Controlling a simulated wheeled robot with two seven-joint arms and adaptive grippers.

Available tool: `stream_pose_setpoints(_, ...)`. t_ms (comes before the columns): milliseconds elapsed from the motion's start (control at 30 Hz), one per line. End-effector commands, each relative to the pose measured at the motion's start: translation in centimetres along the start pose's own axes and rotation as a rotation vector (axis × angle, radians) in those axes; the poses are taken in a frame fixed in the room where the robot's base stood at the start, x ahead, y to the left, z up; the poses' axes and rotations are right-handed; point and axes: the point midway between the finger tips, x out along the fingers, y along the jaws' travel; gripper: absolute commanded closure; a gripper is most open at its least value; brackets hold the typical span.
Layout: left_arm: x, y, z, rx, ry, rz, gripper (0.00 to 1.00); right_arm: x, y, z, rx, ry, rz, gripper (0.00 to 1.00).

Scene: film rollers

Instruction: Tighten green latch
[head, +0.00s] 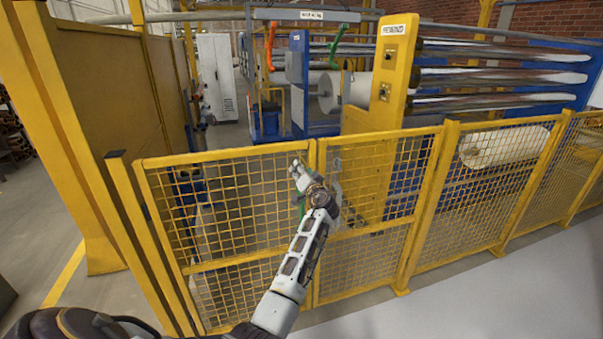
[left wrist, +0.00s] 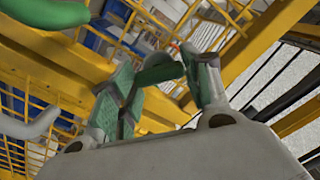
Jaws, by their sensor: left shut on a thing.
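My left gripper (head: 298,170) is at the yellow mesh gate, by the post between two panels. In the left wrist view its green-padded fingers (left wrist: 165,90) are closed around a green piece (left wrist: 160,69), which looks like the green latch. The fingers hide much of it. A rounded green bar (left wrist: 45,13) shows at the upper left of that view; I cannot tell whether it joins the held piece. In the head view a small bit of green (head: 301,206) shows beside my wrist. My right gripper is not in view.
The yellow mesh fence (head: 437,210) runs across in front of me. Behind it stand a yellow machine post (head: 385,85) and metal rollers (head: 500,76). An orange hook (head: 270,46) and a green hook (head: 338,42) hang behind. The floor at front right is clear.

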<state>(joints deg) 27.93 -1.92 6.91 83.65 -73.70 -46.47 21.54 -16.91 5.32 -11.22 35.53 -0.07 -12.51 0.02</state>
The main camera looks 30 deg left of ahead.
Motion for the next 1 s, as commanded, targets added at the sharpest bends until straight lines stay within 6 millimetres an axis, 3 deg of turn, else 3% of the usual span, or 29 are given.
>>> stream_pose_setpoints(500, 0.0, 0.0, -0.3, 0.457, 0.004, -0.001, 0.76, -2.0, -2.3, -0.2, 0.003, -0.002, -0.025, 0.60)
stream_pose_setpoints(1000, 0.0, 0.2, -0.2, 0.802, 0.004, 0.000, 0.76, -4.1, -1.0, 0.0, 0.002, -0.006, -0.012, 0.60)
